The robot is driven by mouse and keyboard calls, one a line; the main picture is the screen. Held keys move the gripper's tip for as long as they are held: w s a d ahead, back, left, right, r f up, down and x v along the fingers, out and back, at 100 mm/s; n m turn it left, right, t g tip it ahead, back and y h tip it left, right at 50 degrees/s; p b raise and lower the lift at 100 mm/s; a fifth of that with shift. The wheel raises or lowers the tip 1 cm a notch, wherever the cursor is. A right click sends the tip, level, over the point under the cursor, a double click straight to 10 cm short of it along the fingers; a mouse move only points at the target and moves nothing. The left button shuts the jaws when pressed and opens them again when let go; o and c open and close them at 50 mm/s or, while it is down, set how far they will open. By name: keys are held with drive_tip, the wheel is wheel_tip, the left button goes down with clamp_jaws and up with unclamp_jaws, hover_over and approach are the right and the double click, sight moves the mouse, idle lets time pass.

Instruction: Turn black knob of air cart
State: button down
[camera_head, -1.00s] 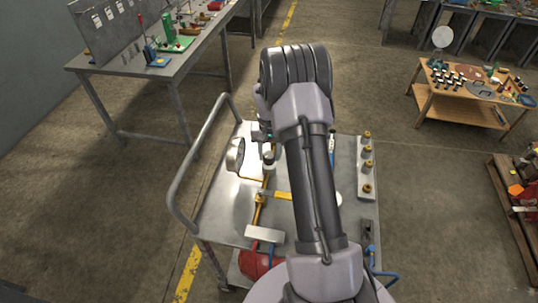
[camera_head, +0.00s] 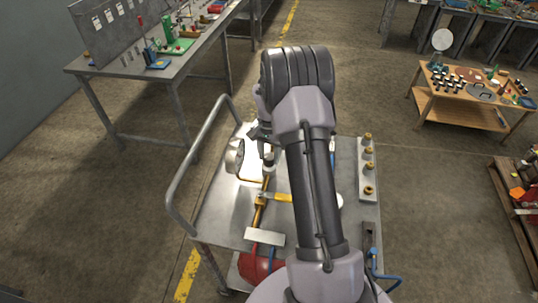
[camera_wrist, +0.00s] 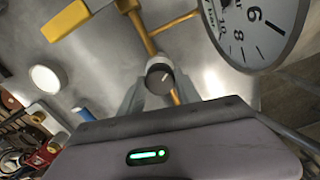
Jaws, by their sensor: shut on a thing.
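The air cart (camera_head: 222,217) stands in front of me with a grey metal top and a bent tube handle at its left. Its black knob (camera_wrist: 159,76), with a white pointer line and a pale rim, sits on the brass pipe work. In the wrist view the two fingers of my gripper (camera_wrist: 160,88) lie on either side of the knob, shut on it. In the head view my gripper (camera_head: 262,135) is partly hidden by my arm, and the knob there is small and hard to make out.
A round gauge (camera_head: 235,157) stands close left of the knob; it also shows in the wrist view (camera_wrist: 258,28). A yellow lever (camera_head: 281,197) lies nearer me. A red tank (camera_head: 257,268) is below. A workbench (camera_head: 165,75) and wooden table (camera_head: 456,110) stand apart.

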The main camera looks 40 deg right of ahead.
sight(269, 156)
drive_tip(key=c, duration=0.9)
unclamp_jaws()
drive_tip(key=shift+o, duration=0.2)
wheel_tip(269, 156, up, 17)
drive_tip(key=p, duration=0.4)
drive_tip(key=shift+r+p, duration=0.2)
drive_tip(key=shift+p, duration=0.2)
